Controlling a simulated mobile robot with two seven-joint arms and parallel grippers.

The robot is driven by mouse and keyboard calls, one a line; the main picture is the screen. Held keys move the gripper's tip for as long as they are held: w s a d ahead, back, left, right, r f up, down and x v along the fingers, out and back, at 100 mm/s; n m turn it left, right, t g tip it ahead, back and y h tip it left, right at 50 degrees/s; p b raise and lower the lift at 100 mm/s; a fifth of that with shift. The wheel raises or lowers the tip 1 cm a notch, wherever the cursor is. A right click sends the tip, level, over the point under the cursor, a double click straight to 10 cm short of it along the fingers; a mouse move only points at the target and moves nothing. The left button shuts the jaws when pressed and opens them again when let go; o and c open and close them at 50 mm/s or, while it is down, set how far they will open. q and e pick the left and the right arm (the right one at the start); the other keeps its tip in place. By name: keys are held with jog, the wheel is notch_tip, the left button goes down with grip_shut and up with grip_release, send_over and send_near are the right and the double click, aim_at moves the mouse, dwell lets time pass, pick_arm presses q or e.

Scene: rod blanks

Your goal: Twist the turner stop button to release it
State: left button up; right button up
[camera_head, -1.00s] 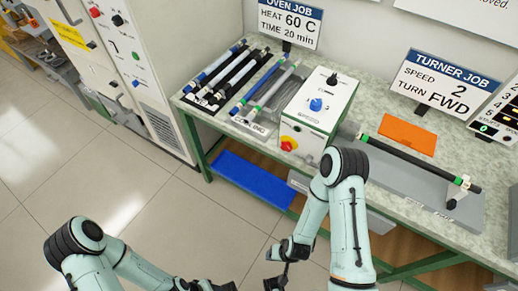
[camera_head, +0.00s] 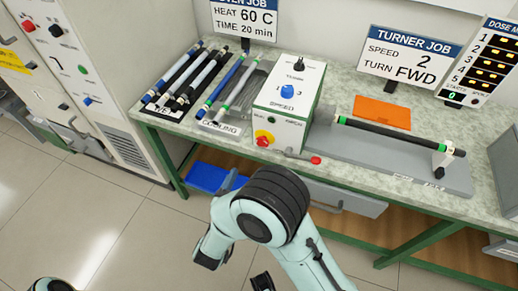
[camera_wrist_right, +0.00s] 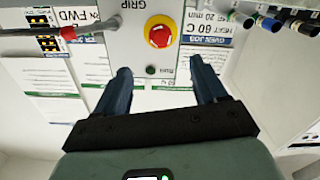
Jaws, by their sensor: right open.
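The turner stop button (camera_head: 264,139) is a red knob on a yellow ring, low on the front of the white turner box (camera_head: 276,119). In the right wrist view the button (camera_wrist_right: 160,32) shows from straight ahead, with a dark green button below it. My right gripper (camera_wrist_right: 158,72) is open and empty. Its two dark blue fingers point at the box, and the button appears beyond the tips, between their lines. In the head view my right forearm hides much of the hand. Only a bit of my left arm shows at the bottom left; its gripper is out of sight.
A lever with a red knob (camera_head: 316,160) sticks out beside the button. A rod (camera_head: 400,136) lies across the turner. Racks of rods stand left of the box. A blue bin (camera_head: 206,177) and a grey drawer (camera_head: 345,200) sit below the bench.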

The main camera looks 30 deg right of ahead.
aim_at(261, 144)
jog(key=x, duration=1.1)
jog(key=shift+w+d, duration=0.25)
jog(key=shift+w, duration=0.05)
jog(key=c, duration=1.1)
jog(key=shift+o, duration=0.2)
